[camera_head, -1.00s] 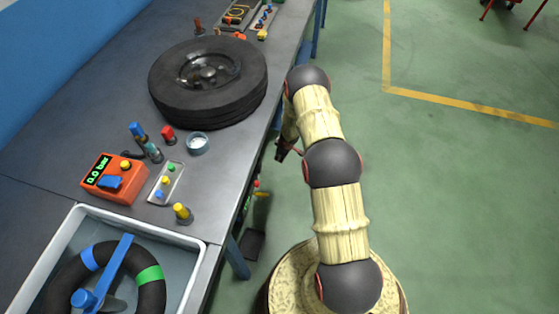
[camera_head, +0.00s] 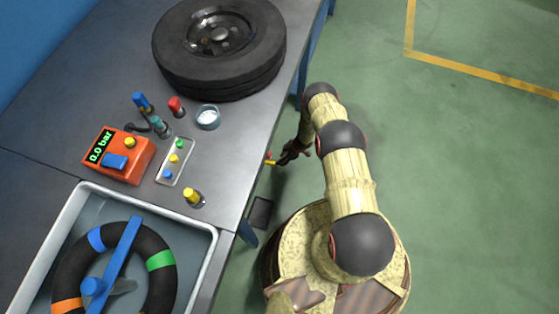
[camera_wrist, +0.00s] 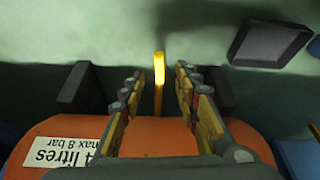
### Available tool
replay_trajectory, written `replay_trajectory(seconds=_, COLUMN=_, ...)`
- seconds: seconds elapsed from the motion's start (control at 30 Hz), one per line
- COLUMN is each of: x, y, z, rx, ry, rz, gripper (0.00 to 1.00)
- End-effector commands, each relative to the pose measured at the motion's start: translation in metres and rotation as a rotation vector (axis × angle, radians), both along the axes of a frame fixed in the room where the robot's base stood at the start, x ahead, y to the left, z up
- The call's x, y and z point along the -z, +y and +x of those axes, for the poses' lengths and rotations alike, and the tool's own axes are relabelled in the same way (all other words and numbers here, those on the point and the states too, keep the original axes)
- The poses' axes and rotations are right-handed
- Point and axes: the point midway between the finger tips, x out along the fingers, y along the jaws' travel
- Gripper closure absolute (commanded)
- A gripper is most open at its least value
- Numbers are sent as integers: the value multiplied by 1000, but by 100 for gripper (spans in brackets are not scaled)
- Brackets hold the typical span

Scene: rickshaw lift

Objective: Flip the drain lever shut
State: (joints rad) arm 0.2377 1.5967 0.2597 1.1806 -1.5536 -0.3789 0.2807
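The yellow drain lever (camera_wrist: 158,68) stands upright in the wrist view, above an orange tank (camera_wrist: 160,137) marked "4 litres max 8 bar". My gripper (camera_wrist: 159,82) is open, with one finger on each side of the lever in the picture. I see gaps between the lever and both fingers; how far ahead it lies is hard to tell. In the head view a small yellow piece (camera_head: 271,163), likely the same lever, shows beside the bench edge. My gripper (camera_head: 287,154) is just right of it, small and dark there.
The grey bench (camera_head: 235,180) carries a tyre (camera_head: 190,75), an orange gauge box (camera_head: 120,155) reading 0.0 bar and several small coloured parts. A tub (camera_head: 205,262) with a ring tube (camera_head: 68,272) is at lower left. A dark plate (camera_wrist: 268,43) is at upper right.

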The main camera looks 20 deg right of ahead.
Motion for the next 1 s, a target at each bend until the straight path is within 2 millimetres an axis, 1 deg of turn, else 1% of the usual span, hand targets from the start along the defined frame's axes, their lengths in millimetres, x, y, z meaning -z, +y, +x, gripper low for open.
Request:
replay_trajectory(seconds=0.03, x=11, y=3, z=1, rx=-1, ry=0, rz=0, gripper=68)
replay_trajectory(seconds=0.2, x=36, y=11, z=7, rx=-1, ry=-2, rz=-2, gripper=68)
replay_trajectory(seconds=0.3, x=48, y=16, z=9, rx=-1, ry=-1, rz=-2, gripper=68)
replay_trajectory(seconds=0.4, x=55, y=18, z=12, rx=1, ry=-1, rz=-2, gripper=68)
replay_trajectory(seconds=0.53, x=59, y=20, z=13, rx=1, ry=-2, rz=-2, gripper=68)
replay_trajectory(seconds=0.77, x=59, y=20, z=13, rx=2, ry=-2, rz=-2, gripper=68)
replay_trajectory(seconds=1.0, x=59, y=20, z=13, rx=2, ry=-2, rz=-2, gripper=81)
